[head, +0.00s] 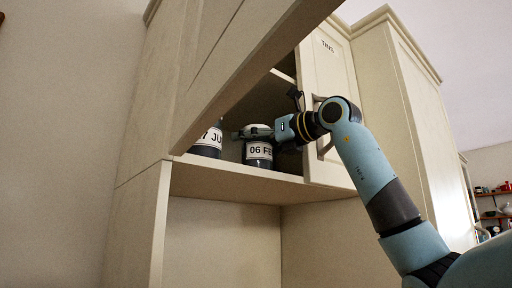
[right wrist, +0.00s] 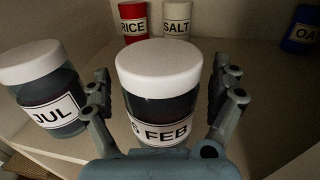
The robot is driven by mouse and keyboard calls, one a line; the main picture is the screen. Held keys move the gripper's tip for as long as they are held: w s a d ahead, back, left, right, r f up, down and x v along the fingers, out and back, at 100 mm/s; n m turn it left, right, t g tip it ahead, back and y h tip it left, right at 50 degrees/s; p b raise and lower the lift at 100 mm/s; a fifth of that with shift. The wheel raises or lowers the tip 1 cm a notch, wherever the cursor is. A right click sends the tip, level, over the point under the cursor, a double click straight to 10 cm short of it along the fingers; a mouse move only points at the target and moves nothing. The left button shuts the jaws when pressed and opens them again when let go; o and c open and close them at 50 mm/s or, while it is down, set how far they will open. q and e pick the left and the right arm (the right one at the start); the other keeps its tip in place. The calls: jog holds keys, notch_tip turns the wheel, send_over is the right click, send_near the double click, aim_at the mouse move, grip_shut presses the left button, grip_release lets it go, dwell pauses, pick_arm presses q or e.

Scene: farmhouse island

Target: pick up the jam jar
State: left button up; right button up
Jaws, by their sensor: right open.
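A dark jar with a white lid and a label reading "06 FEB" (head: 259,152) stands upright on the cabinet shelf; it fills the middle of the right wrist view (right wrist: 160,73). My right gripper (head: 264,133) is open, with one finger on either side of this jar. I cannot tell whether the fingers touch it. A second white-lidded jar, labelled "JUL" in the right wrist view (right wrist: 43,88), stands just left of the left finger; in the head view (head: 209,142) the open door partly hides it. My left gripper is not in view.
Behind the jars stand a red RICE tin (right wrist: 133,22), a SALT tin (right wrist: 177,25) and a blue tin (right wrist: 301,30) at the right. A cabinet door (head: 240,60) hangs open at upper left. The TINS door (head: 328,75) is right of my gripper.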

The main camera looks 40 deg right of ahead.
jog(key=shift+s+d, duration=0.1)
jog(key=shift+s, duration=0.05)
jog(key=shift+c, duration=0.4)
jog(key=c, duration=1.5)
jog(key=shift+r, duration=0.1)
jog(key=shift+c, duration=0.2)
notch_tip(320, 180, up, 10)
jog(key=shift+f, duration=0.1)
